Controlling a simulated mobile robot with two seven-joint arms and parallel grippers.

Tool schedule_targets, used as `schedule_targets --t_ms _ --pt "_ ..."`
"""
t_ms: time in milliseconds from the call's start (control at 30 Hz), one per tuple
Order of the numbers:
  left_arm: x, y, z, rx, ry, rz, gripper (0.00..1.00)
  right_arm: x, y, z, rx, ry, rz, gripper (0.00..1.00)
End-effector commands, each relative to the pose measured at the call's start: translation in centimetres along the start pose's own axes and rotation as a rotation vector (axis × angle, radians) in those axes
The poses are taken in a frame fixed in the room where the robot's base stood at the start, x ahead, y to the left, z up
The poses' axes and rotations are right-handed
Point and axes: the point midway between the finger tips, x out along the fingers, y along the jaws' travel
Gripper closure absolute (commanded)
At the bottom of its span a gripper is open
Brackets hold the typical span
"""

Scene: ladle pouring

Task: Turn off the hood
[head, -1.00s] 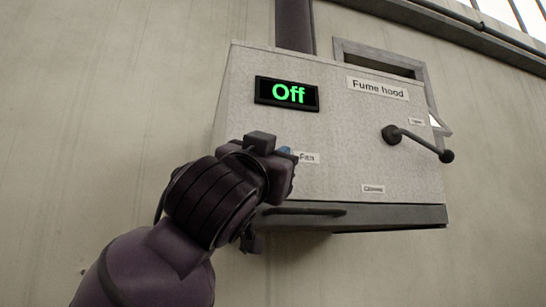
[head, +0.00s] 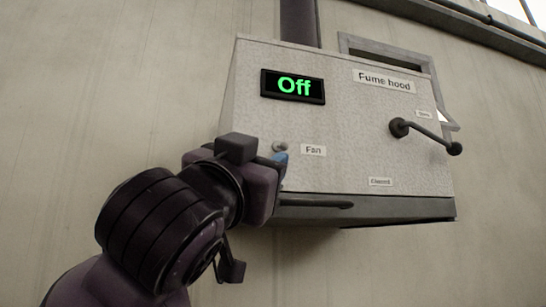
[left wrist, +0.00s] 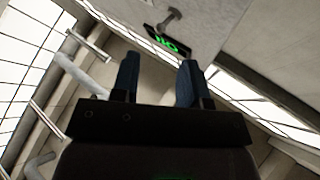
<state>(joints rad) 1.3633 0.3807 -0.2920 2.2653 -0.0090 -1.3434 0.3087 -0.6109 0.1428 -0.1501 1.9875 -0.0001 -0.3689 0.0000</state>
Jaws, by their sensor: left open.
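The fume hood (head: 350,125) is a pale speckled box on the wall in the head view. A small grey fan switch (head: 280,147) sits left of the "Fan" label (head: 313,150). My left gripper (head: 280,159) is just below and beside this switch, with a blue fingertip showing. In the left wrist view its two blue fingers (left wrist: 159,75) are apart, with nothing between them. A small grey switch (left wrist: 172,17) shows beyond them. I cannot tell whether the fingers touch anything.
A dark lever with a ball end (head: 428,137) sticks out at the hood's right. A dark handle bar (head: 310,203) runs along the hood's lower edge. A dark duct (head: 299,22) rises above the hood. The wall to the left (head: 110,90) is bare.

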Motion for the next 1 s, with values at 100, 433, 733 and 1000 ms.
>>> schedule_targets --t_ms 100,433,733,1000 --pt "-1.7 0.0 0.0 -0.002 0.001 0.0 0.59 0.1 0.0 0.2 0.0 -0.002 0.0 0.57" --pt "-3.5 0.0 0.0 -0.001 0.0 0.0 0.59 0.5 -0.1 -0.5 -0.001 0.012 -0.003 0.57" --pt "-3.4 0.0 0.0 -0.001 0.0 0.0 0.59 0.6 -0.1 -1.0 -0.002 0.023 -0.003 0.57" --pt "-3.4 -0.1 0.8 -0.004 -0.016 -0.001 0.59 0.4 -0.1 -0.6 -0.001 0.014 -0.002 0.57"
